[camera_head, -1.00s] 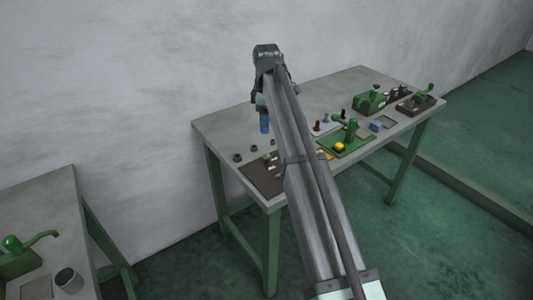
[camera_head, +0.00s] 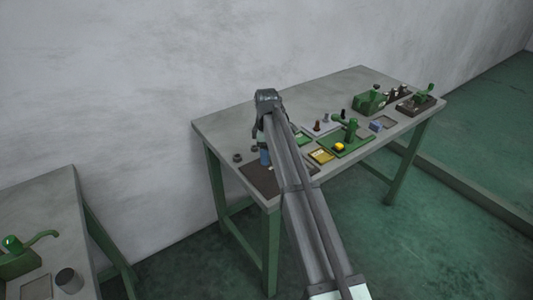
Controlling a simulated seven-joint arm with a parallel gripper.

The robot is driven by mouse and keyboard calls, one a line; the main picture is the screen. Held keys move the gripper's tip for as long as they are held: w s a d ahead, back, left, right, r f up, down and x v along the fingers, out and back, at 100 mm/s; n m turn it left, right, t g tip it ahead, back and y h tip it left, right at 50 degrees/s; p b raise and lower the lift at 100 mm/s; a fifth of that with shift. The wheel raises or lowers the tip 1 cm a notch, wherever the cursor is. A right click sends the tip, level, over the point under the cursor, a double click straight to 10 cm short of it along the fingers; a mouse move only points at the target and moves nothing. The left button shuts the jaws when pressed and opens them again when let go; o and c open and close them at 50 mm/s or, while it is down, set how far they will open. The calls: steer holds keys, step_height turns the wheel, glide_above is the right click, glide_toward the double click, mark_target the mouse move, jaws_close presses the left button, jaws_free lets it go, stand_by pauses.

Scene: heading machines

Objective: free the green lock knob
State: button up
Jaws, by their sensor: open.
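Which green part is the lock knob is not clear. A green machine (camera_head: 352,128) with an upright post stands on a green base mid-table.
Small dark rings (camera_head: 238,157) lie left of the gripper. A yellow tray (camera_head: 321,157), a blue block (camera_head: 376,126) and green fixtures (camera_head: 369,102) stand to the right. The table's back strip is clear. Another bench (camera_head: 50,205) is at left.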

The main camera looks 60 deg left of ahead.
steer(key=shift+f, duration=0.25)
steer(key=shift+c, duration=0.3)
steer(key=c, duration=1)
